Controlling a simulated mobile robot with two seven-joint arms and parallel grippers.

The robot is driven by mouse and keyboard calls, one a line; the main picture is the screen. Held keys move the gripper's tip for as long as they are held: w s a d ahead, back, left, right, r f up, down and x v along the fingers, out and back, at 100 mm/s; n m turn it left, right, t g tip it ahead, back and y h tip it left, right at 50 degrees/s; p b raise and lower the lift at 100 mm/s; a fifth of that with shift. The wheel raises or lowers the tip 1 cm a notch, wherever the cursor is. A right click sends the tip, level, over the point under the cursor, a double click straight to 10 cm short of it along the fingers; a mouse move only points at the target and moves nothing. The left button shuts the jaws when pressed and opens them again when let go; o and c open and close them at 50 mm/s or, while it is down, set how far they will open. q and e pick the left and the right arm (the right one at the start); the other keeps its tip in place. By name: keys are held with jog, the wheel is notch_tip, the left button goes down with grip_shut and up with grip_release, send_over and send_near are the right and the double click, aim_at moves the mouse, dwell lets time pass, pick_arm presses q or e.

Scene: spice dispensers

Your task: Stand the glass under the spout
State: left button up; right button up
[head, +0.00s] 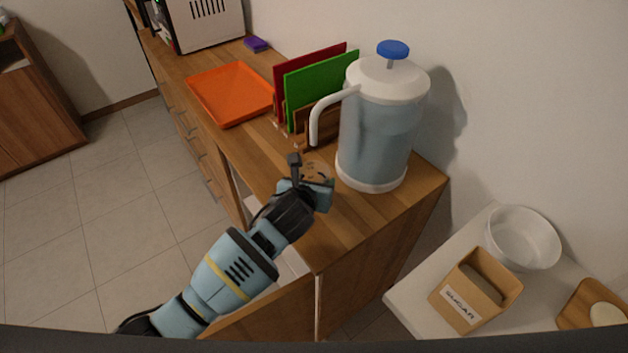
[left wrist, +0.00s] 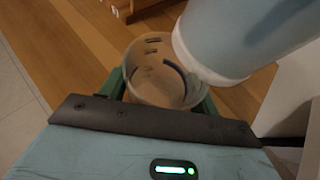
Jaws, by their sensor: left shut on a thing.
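The dispenser (head: 378,135) has a pale blue body, a white lid and base, and a blue knob on top. Its white spout (head: 318,121) curves out to the left and hangs down. A clear glass (left wrist: 158,72) is upright or nearly so between the green fingers of my left gripper (left wrist: 160,88), which is shut on it. In the head view the gripper (head: 316,180) is at the counter's front, just left of the dispenser base, and mostly hides the glass (head: 319,171). The spout's end shows above and behind the glass. I cannot tell whether the glass touches the counter.
Red and green boards (head: 318,88) stand behind the spout. An orange tray (head: 230,94) lies farther along the wooden counter (head: 365,215). A white table at the lower right holds a sugar box (head: 474,292) and a white bowl (head: 522,240). The counter's right end is clear.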

pick_arm(q)
jog(key=o, duration=1.2)
jog(key=shift+c, duration=0.2)
pick_arm(e)
jog(key=shift+d, duration=0.1)
pick_arm(q)
jog(key=shift+s+r, duration=0.15)
jog(key=shift+r, duration=0.1)
jog(key=p+v, duration=0.1)
jog(key=v, duration=0.4)
jog(key=shift+s+a+r, duration=0.1)
jog(key=shift+s+r, duration=0.2)
jog(key=shift+s+a+r, duration=0.15)
jog(key=shift+s+a, duration=0.05)
jog(key=shift+s, duration=0.4)
pick_arm(e)
jog(key=shift+w+d+r, duration=0.1)
jog(key=shift+w+r, duration=0.7)
jog(key=shift+r, duration=0.1)
